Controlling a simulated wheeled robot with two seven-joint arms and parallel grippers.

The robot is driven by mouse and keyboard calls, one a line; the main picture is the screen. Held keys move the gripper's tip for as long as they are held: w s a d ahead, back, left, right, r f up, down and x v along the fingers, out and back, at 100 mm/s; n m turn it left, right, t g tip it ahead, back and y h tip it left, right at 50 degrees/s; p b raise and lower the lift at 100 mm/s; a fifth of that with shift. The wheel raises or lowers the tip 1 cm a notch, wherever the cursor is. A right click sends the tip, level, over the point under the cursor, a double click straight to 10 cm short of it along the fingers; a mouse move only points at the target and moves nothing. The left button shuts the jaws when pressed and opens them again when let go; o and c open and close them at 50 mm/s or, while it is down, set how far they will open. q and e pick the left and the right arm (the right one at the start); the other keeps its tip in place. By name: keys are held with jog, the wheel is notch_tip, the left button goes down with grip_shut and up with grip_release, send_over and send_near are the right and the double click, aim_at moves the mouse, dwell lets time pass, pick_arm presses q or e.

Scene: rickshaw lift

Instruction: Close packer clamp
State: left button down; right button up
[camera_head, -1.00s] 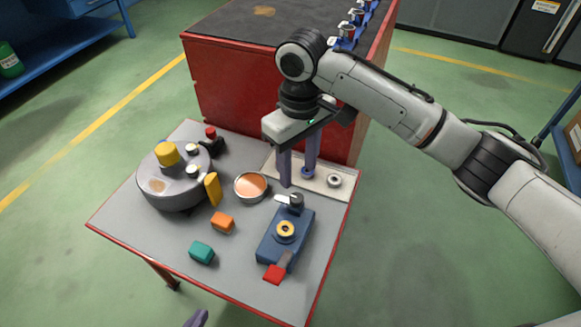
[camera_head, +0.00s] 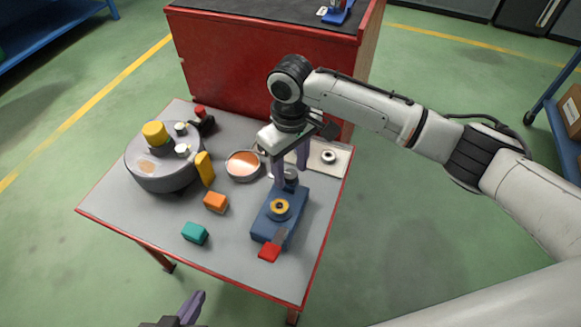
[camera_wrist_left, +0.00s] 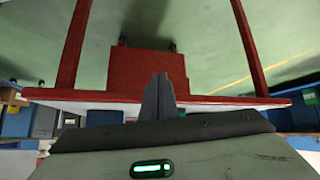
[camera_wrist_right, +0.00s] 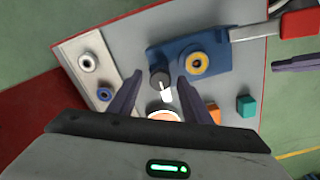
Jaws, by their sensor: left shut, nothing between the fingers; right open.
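The clamp is a blue block (camera_head: 265,228) with a yellow ring (camera_head: 279,207), a red-ended lever (camera_head: 269,252) at the near end and a dark knob (camera_wrist_right: 159,78) at the far end. My right gripper (camera_head: 290,174) is open and points down over the knob end. In the right wrist view the knob shows between its fingers (camera_wrist_right: 159,80); contact cannot be told. My left gripper (camera_head: 193,303) is shut and empty, in front of the table's near edge. Its closed fingers show in the left wrist view (camera_wrist_left: 158,95).
The grey table (camera_head: 125,220) also holds a round grey drum (camera_head: 160,172), a copper-coloured dish (camera_head: 243,165), a yellow block (camera_head: 205,168), an orange block (camera_head: 216,202), a teal block (camera_head: 195,233) and a pale plate (camera_head: 335,170). A red cabinet (camera_head: 225,60) stands behind.

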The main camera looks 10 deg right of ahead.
jog(key=c, duration=1.1)
